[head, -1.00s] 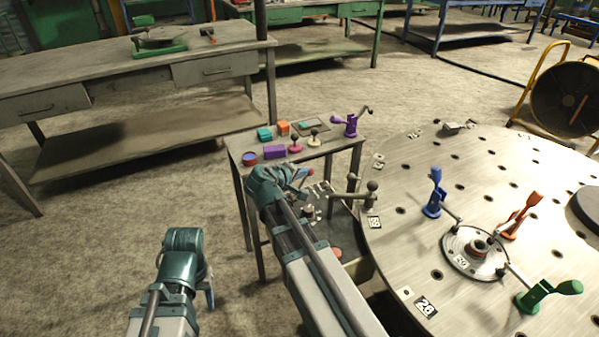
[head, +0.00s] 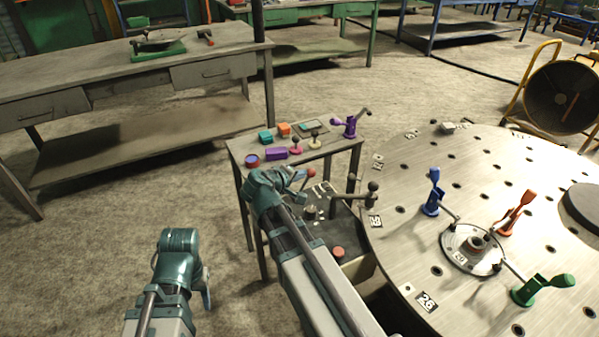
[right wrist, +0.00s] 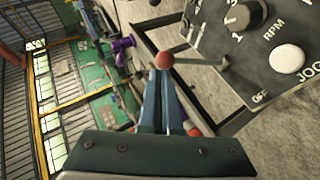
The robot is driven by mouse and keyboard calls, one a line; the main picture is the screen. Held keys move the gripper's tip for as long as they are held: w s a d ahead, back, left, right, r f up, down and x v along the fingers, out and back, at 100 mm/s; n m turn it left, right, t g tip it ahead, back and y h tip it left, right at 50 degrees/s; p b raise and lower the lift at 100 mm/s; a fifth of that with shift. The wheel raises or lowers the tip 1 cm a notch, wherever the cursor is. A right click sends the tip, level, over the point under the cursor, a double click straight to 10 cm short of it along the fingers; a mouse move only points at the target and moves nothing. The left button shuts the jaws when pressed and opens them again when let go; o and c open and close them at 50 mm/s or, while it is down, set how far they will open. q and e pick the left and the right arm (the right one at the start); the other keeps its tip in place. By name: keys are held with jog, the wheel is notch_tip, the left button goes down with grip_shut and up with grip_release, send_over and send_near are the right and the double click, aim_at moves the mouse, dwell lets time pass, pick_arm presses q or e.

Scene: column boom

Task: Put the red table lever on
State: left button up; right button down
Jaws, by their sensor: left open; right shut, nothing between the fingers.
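The red table lever is a grey rod with a red ball knob (right wrist: 164,60), fixed to a dark control panel (right wrist: 262,38) marked RPM, OFF and JOG. In the head view the red ball (head: 310,173) shows just beyond my right gripper (head: 298,180). My right gripper (right wrist: 165,80) is shut and empty, its fingertips right at the ball; I cannot tell whether they touch. The rod leans left from its pivot in the right wrist view, out past the panel's edge. My left gripper (head: 207,297) is open and empty, low over the floor, away from the panel.
A round steel table (head: 400,250) with blue (head: 433,190), orange (head: 516,212) and green clamps (head: 540,288) stands right of the panel. A small side table (head: 237,150) with blocks, knobs and a purple clamp (head: 350,125) stands behind. A red button (head: 338,252) sits lower down.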

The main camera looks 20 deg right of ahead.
jog(key=p+v, duration=0.4)
jog(key=v, duration=0.5)
jog(key=shift+s+r+p, duration=0.15)
jog(key=shift+r+p, duration=0.2)
jog(key=shift+r, duration=0.15)
jog(key=s+a+f+g+y+p, duration=0.1)
jog(key=s+a+g+y+p, duration=0.6)
jog(key=s+a, duration=0.8)
jog(key=a+y+p, duration=0.2)
jog(key=a+p, duration=0.1)
jog(key=shift+s+a+f, duration=0.15)
jog(key=shift+s+a, duration=0.1)
jog(key=shift+s, duration=0.1)
